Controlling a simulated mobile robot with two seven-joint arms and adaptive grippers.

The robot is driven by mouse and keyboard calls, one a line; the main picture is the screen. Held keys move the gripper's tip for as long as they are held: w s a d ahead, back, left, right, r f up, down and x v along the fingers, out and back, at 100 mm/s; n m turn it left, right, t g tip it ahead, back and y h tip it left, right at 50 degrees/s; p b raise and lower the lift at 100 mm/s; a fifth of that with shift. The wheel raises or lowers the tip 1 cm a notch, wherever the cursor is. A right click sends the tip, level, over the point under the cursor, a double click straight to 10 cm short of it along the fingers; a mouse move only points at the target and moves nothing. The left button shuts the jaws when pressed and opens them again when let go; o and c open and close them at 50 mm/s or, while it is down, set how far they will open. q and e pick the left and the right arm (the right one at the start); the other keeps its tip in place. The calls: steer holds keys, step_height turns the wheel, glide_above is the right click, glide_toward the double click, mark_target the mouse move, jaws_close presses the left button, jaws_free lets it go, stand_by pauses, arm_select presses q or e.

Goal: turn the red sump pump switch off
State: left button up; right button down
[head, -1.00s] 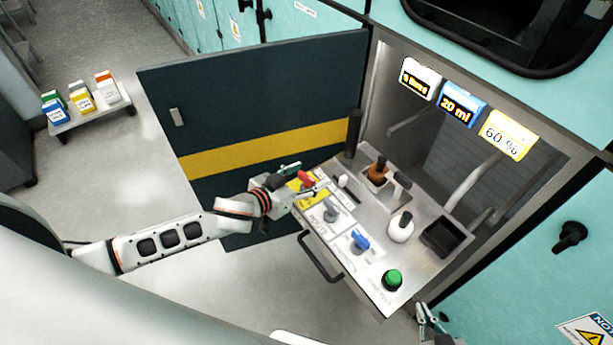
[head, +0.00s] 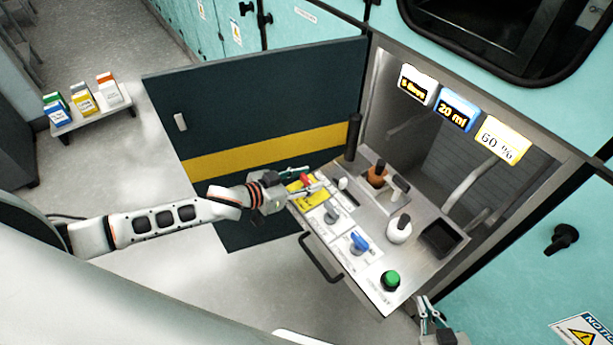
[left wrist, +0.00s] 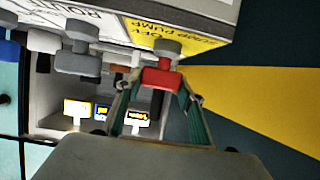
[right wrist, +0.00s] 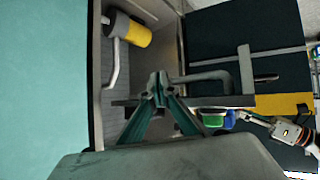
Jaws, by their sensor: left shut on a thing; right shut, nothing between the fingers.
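The red sump pump switch (head: 305,180) stands on a yellow label plate (head: 305,197) at the left end of the grey control panel (head: 375,268). In the left wrist view its red handle (left wrist: 162,77) sits between the fingertips of my left gripper (left wrist: 162,86), which is shut on it. A grey knob part shows just beyond the handle. In the head view the left gripper (head: 296,184) partly covers the switch and plate. My right gripper (right wrist: 158,84) is shut and empty. It also shows in the head view (head: 428,308), near the panel's right front corner.
An open dark door (head: 255,105) stands behind the left gripper.

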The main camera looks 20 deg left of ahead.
arm_select(q)
steer(key=shift+m+h, duration=0.3)
steer(key=shift+h, duration=0.1)
steer(key=o, duration=1.2)
steer(key=shift+c, duration=0.2)
steer(key=shift+s+a+r, duration=0.1)
steer(key=shift+s+a, duration=0.15)
steer(key=v, duration=1.1)
steer(key=shift+r, duration=0.3)
steer(key=shift+s, duration=0.15)
